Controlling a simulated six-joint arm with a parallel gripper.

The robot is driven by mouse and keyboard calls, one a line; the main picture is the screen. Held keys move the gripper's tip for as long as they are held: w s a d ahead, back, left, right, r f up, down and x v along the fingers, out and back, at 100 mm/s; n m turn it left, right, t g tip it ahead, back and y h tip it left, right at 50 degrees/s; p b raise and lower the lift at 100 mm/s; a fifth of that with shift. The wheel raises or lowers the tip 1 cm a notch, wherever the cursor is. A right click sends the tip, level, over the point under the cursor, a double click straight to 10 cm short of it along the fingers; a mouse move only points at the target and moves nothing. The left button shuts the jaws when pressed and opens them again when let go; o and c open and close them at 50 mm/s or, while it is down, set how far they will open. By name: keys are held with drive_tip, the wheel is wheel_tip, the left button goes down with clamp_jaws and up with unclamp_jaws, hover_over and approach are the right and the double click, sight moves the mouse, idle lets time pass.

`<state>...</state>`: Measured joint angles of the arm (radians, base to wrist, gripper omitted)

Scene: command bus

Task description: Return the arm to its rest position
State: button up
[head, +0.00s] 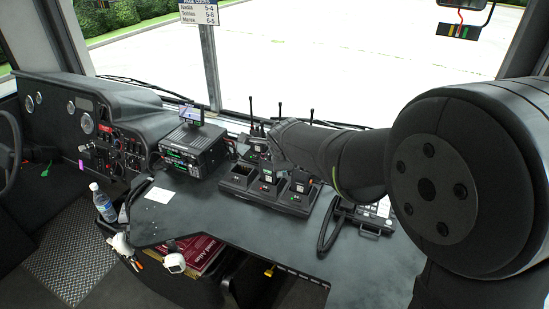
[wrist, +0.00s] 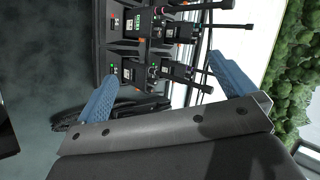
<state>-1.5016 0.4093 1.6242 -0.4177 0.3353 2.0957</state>
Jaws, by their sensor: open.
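My gripper (wrist: 162,68) shows in the wrist view with its two blue fingers spread wide apart and nothing between them. My arm (head: 440,170) comes in from the right in the head view and reaches left over the desk; its far end is above the back of the radio charger (head: 265,197). The fingers cannot be made out in the head view. Several handheld radios stand in the charger, antennas up. In the wrist view, the radios (wrist: 172,32) appear sideways beyond the fingers; the exact gap to them is unclear.
A desk phone (head: 372,212) with a dark handset sits right of the charger, under my arm. A radio unit (head: 192,150) with a small screen is left of it. A water bottle (head: 100,200) stands at the desk's left edge. The front desk surface (head: 235,232) is clear.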

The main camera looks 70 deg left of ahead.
drive_tip(key=shift+x, duration=2.75)
drive_tip(key=shift+r, duration=0.1)
drive_tip(key=v, duration=1)
drive_tip(key=x, duration=0.6)
